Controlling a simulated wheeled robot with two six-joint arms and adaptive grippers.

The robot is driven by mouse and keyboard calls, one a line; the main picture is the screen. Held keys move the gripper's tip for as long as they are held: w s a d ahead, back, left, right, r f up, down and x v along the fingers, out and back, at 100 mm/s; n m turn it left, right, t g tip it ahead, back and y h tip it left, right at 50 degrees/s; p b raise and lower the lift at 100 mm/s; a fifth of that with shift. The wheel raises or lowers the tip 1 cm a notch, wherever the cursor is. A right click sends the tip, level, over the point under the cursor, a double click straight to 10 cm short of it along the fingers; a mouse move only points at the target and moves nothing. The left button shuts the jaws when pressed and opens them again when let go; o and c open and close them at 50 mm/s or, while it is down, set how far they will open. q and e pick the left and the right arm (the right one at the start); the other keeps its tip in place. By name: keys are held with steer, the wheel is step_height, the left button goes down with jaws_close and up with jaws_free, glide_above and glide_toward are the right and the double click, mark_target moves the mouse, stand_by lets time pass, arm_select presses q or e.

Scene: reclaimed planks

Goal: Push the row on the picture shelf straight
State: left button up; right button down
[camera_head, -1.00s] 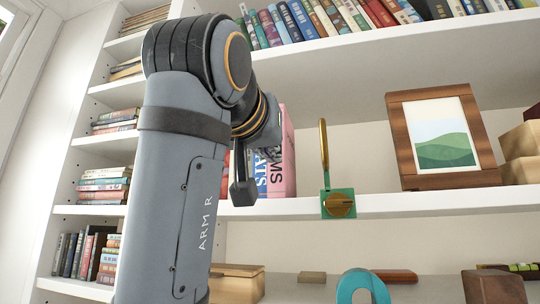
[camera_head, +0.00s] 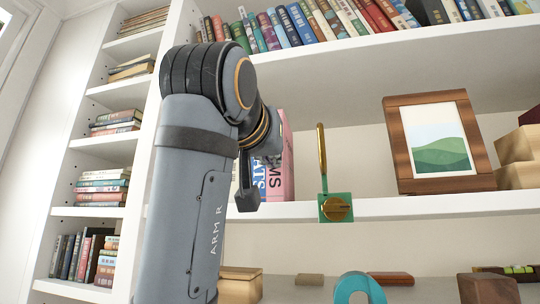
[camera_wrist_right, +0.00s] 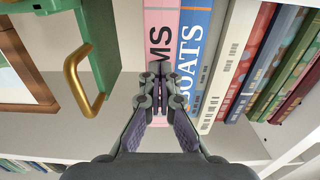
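The picture shelf (camera_head: 400,207) holds a row of upright books. A pink book (camera_head: 286,165) shows at its right end in the head view; a blue book beside it is mostly hidden by my right arm. In the right wrist view the pink book (camera_wrist_right: 160,35), a blue "BOATS" book (camera_wrist_right: 194,45), a white book (camera_wrist_right: 228,65) and several darker books stand side by side. My left gripper is out of view.
A green block with an upright brass handle (camera_head: 322,150) sits at the shelf edge, right of the books. A framed picture (camera_head: 440,140) and wooden boxes (camera_head: 518,160) stand further right. Books fill the shelf above; a teal arch (camera_head: 358,287) and wooden blocks are below.

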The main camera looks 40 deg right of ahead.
steer(key=shift+w+d, duration=0.25)
steer(key=shift+d, duration=0.05)
steer(key=shift+w+d, duration=0.15)
steer(key=shift+d, duration=0.05)
steer(key=b+v, duration=0.1)
steer(key=v, duration=0.3)
stand_by(0.4)
stand_by(0.4)
